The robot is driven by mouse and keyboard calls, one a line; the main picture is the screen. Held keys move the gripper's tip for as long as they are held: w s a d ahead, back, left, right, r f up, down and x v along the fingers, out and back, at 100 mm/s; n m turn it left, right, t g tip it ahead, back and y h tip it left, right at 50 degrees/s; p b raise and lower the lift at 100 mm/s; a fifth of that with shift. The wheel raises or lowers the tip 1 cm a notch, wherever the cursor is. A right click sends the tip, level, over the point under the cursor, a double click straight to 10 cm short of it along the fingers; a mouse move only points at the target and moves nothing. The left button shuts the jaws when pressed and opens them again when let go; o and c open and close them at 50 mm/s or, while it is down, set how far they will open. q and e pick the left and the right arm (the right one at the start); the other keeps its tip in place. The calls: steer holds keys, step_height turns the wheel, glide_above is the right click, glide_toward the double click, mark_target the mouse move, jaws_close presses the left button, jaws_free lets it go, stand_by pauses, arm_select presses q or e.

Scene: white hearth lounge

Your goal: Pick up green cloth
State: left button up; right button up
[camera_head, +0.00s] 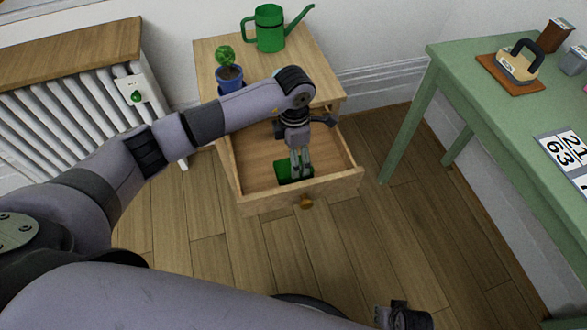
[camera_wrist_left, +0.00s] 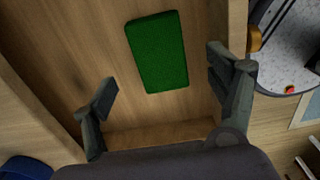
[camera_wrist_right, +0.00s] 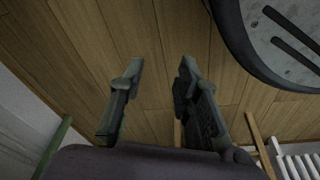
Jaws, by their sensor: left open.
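The green cloth (camera_head: 283,172) is a flat, folded rectangle lying on the bottom of an open wooden drawer (camera_head: 262,205), near its front. My left gripper (camera_head: 301,175) points down into the drawer above the cloth and partly covers it in the head view. In the left wrist view its fingers (camera_wrist_left: 162,80) are spread apart and empty, with the cloth (camera_wrist_left: 157,52) ahead, between and beyond their tips. My right gripper (camera_wrist_right: 160,72) is over the floor with its fingers apart and nothing between them. Only part of it shows at the head view's bottom edge.
The drawer belongs to a small wooden cabinet (camera_head: 210,50) carrying a green watering can (camera_head: 270,30) and a potted plant (camera_head: 228,75). A white radiator (camera_head: 70,110) stands left. A green table (camera_head: 480,85) with several objects stands right. The wooden floor (camera_head: 330,250) in front is clear.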

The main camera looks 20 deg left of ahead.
arm_select(q)
step_height(320, 180, down, 5)
steer(key=shift+r+b, duration=0.1)
steer(key=shift+b, duration=0.2)
steer(key=shift+a+f, duration=0.1)
steer(key=shift+f, duration=0.4)
arm_select(e)
steer(key=shift+w+r, duration=0.3)
steer(key=shift+r, duration=0.3)
steer(key=shift+w+r, duration=0.25)
steer(key=shift+r, duration=0.35)
arm_select(q)
steer(key=shift+c, duration=0.6)
steer(key=c, duration=1.1)
steer(key=shift+r, duration=0.15)
